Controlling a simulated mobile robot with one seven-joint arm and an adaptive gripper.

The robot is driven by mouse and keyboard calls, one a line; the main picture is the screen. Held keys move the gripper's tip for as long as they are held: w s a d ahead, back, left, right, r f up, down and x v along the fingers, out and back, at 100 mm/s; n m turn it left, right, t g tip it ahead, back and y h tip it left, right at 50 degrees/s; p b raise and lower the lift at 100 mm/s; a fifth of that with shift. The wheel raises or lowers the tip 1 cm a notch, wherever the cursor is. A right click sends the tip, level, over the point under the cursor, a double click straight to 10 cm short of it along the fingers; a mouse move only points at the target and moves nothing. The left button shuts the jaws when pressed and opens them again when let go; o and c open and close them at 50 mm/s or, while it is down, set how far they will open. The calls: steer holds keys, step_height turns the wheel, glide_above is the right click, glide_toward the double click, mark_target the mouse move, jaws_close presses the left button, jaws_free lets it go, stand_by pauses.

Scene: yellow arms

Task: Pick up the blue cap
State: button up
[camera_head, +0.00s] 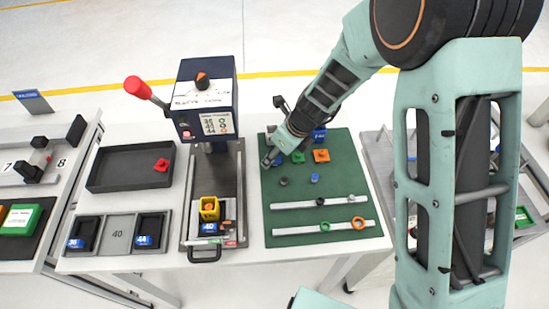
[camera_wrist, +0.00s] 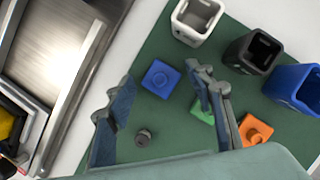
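The blue cap (camera_wrist: 161,78), a square piece with a raised round centre, lies on the green mat (camera_wrist: 160,45). In the wrist view it sits between the fingertips of my gripper (camera_wrist: 159,75), with visible gaps on both sides. My gripper is open and empty. In the head view my gripper (camera_head: 272,156) is low over the mat's upper left part, and only a bit of the blue cap (camera_head: 279,158) shows beside it. I cannot tell the exact height of the fingertips above the mat.
A green cap (camera_head: 298,157) and an orange cap (camera_head: 320,155) lie right of the blue cap. White (camera_wrist: 197,20), black (camera_wrist: 252,52) and blue (camera_wrist: 295,85) open boxes stand behind. A dark knob (camera_wrist: 143,137) lies nearby. A lever press (camera_head: 207,95) stands to the left.

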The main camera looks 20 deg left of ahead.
steer(key=c, duration=0.4)
